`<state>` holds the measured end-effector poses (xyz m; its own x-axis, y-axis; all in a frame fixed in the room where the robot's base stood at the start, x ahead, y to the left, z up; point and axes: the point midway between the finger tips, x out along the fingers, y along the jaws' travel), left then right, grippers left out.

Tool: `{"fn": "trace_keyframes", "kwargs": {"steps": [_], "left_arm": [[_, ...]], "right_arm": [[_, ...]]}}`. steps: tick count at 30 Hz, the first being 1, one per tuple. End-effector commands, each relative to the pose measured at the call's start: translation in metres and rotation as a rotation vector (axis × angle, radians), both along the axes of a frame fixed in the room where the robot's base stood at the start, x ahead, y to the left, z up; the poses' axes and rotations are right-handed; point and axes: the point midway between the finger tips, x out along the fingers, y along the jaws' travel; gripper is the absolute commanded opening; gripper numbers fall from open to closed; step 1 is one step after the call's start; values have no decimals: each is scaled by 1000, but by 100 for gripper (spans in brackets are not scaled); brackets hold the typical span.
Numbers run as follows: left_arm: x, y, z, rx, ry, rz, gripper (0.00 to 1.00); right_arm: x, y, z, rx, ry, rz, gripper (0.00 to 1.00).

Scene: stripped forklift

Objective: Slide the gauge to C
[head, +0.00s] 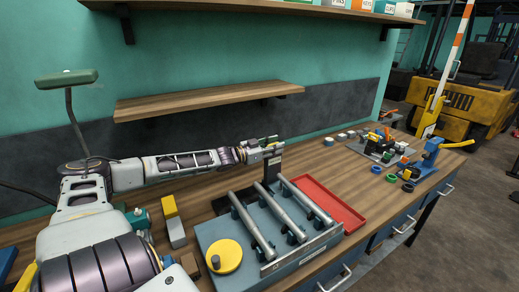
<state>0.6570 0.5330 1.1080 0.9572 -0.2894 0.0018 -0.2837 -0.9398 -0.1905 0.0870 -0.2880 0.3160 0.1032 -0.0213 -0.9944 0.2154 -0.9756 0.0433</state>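My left arm reaches in from the left, and its gripper (264,150) is at the back of the blue-grey fixture (222,232). The gripper is at the top of a dark upright piece (268,168), which may be the gauge; I cannot tell whether they touch. The fingers are too small to show whether they are open or shut. Several grey bars (305,200) lie across the fixture, with a yellow round knob (224,256) at its front left. A label strip runs along the fixture's front edge, but I cannot read a C. My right gripper is not in view.
A red tray (328,203) lies right of the fixture. A yellow and grey block (173,222) stands left of it. A blue and yellow tool (430,160) and small coloured rings are farther right. A wooden shelf (210,99) hangs above the bench.

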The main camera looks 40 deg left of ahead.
Motion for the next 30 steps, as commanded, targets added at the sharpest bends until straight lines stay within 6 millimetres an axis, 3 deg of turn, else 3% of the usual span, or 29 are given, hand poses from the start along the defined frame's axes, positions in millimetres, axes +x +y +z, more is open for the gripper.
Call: {"fn": "trace_keyframes", "kwargs": {"steps": [30], "left_arm": [[-17,9,0,5,1,8,33]], "right_arm": [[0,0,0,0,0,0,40]]}}
